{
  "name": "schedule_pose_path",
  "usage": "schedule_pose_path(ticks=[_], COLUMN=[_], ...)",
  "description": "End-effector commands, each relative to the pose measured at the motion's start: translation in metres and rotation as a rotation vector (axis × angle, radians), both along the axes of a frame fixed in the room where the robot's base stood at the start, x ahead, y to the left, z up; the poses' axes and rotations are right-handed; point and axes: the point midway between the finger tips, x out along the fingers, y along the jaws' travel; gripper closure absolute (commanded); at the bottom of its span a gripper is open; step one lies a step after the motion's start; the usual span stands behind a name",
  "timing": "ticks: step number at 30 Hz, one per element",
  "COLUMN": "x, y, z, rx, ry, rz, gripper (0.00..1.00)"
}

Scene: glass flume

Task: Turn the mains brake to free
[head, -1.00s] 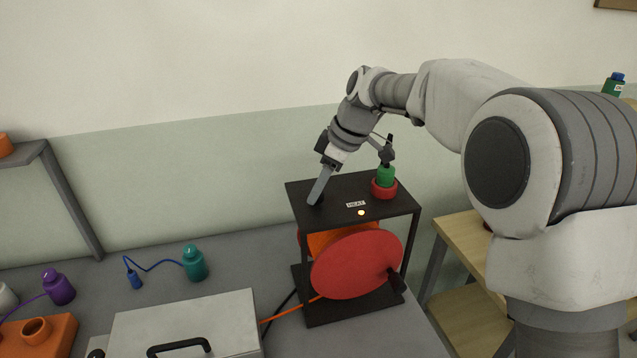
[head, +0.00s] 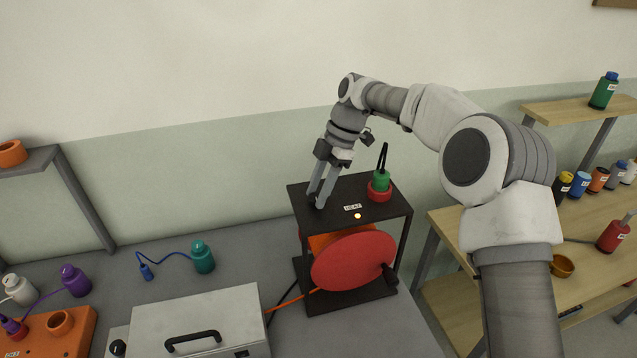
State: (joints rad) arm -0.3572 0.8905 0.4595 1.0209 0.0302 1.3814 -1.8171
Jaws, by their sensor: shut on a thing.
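A black open-frame stand (head: 349,193) holds a cable reel with a red disc (head: 354,262) and an orange part behind it. My gripper (head: 316,202) points down at the left end of the stand's top plate. Its fingers are shut on a small dark knob, which I take to be the mains brake. The fingers hide most of the knob, so its setting cannot be read.
A grey metal box (head: 195,315) stands left of the reel. Wooden shelves (head: 468,227) with bottles stand right.

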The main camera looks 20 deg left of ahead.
Motion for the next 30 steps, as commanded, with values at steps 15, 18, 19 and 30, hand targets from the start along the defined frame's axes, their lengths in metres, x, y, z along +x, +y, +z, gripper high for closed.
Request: schedule_pose_path(ticks=[15,18,19,30], x=[0.0006,0.0005,0.0005,0.0003], y=[-0.0001,0.0,0.0,0.0002], z=[-0.0006,-0.0007,-0.0007,-0.0005], rx=[-0.002,-0.002,-0.002,-0.001], ry=[-0.001,-0.001,-0.001,-0.001], rz=[0.064,0.064,0.064,0.062], gripper=[1.0,1.0,1.0,0.29])
